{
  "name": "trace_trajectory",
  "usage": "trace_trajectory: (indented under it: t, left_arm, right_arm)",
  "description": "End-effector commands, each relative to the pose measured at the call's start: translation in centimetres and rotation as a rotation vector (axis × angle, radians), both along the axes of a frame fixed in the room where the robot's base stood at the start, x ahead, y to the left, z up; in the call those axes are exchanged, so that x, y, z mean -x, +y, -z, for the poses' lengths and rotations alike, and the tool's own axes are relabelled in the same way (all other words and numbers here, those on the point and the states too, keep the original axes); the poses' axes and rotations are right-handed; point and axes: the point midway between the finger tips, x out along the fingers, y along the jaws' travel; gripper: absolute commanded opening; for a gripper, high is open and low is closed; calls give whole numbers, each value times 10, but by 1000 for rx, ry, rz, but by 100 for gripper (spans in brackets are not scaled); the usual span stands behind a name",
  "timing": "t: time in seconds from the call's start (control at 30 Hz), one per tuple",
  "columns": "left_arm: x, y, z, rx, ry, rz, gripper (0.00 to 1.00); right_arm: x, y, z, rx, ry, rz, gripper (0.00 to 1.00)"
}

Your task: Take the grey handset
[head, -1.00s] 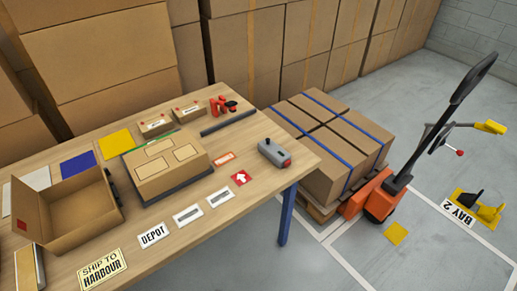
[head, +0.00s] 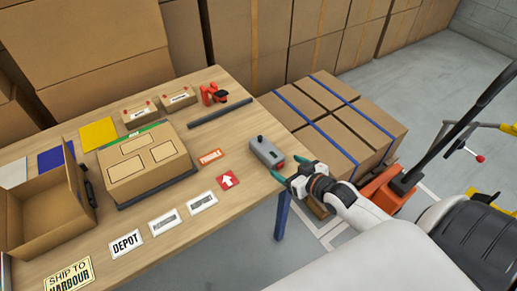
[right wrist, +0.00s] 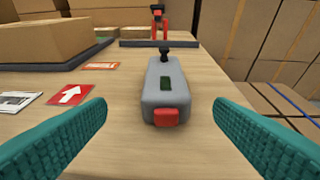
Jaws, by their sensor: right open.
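The grey handset (head: 267,152) lies on the wooden table near its right edge. It has a black knob on its far end and a red part on its near end. In the right wrist view the handset (right wrist: 166,92) lies ahead, centred between my two teal fingers. My right gripper (head: 287,170) is open and empty, just short of the handset's red end, and does not visibly touch it. The right gripper's fingers (right wrist: 160,135) stand wide apart in the right wrist view. My left gripper is not in view.
A closed carton (head: 146,170) on a dark tray stands left of the handset. A dark bar (head: 220,112) and a red tape dispenser (head: 211,93) lie beyond it. A red arrow card (head: 228,180) lies close by. Stacked cartons (head: 345,115) stand beside the table's right edge.

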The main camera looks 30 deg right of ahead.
Motion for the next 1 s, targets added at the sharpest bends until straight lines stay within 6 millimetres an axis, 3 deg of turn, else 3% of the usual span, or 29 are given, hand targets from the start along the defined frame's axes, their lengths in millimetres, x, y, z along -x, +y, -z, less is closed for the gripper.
trace_trajectory:
  t: [0.13,0.37,0.7,1.0]
  left_arm:
    - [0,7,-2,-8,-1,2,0]
    - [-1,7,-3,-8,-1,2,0]
    - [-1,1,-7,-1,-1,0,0]
    - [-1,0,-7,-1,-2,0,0]
  right_arm:
    - [-26,3,9,0,-3,1,76]
    - [-44,5,17,1,0,1,76]
    - [-87,5,31,1,0,1,76]
    - [-92,6,34,1,0,1,76]
